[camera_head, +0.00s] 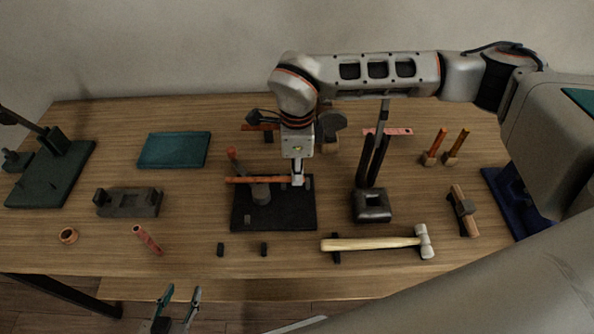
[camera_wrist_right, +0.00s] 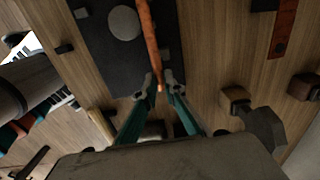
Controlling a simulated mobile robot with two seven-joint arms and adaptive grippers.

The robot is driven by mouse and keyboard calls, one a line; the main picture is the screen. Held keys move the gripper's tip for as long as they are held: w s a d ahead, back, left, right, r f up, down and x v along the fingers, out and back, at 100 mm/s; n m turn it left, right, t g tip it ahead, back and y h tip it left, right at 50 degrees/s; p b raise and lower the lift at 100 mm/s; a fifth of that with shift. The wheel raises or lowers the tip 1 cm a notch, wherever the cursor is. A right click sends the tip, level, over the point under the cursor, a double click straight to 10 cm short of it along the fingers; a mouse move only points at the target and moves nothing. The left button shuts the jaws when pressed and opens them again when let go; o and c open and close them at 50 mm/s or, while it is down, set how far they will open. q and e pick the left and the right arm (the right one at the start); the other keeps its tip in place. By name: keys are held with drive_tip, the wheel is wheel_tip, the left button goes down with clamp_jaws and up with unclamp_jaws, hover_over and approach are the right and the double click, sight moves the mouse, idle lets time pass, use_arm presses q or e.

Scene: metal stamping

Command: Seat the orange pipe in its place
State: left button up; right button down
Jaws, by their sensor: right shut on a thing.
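The orange pipe (camera_head: 255,180) lies roughly level above a black base plate (camera_head: 297,217) in the middle of the table. A short grey round post (camera_head: 261,194) stands on the plate under the pipe. My right gripper (camera_head: 298,180) is shut on the pipe's right end. In the right wrist view the pipe (camera_wrist_right: 150,40) runs from between the fingertips (camera_wrist_right: 156,88) past the round post (camera_wrist_right: 124,22). My left gripper (camera_head: 178,294) is apart from the table's front edge, fingers spread and empty.
A hammer (camera_head: 375,243) lies right of the plate, with a black upright holder (camera_head: 372,207) behind it. Two small black blocks (camera_head: 242,249) stand in front. A grey fixture (camera_head: 128,202), reddish cylinder (camera_head: 147,240) and copper ring (camera_head: 68,236) are at left.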

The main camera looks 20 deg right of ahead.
drive_tip(key=shift+f, duration=0.15)
drive_tip(key=shift+f+b, duration=0.45)
drive_tip(key=shift+f, duration=0.1)
drive_tip(key=c, duration=2)
unclamp_jaws()
drive_tip(key=shift+c, duration=0.2)
drive_tip(key=shift+c, duration=0.5)
drive_tip(key=shift+r+p, duration=1.1)
drive_tip(key=shift+r, duration=0.55)
drive_tip(key=shift+r+p, duration=1.2)
drive_tip(key=shift+r, duration=0.95)
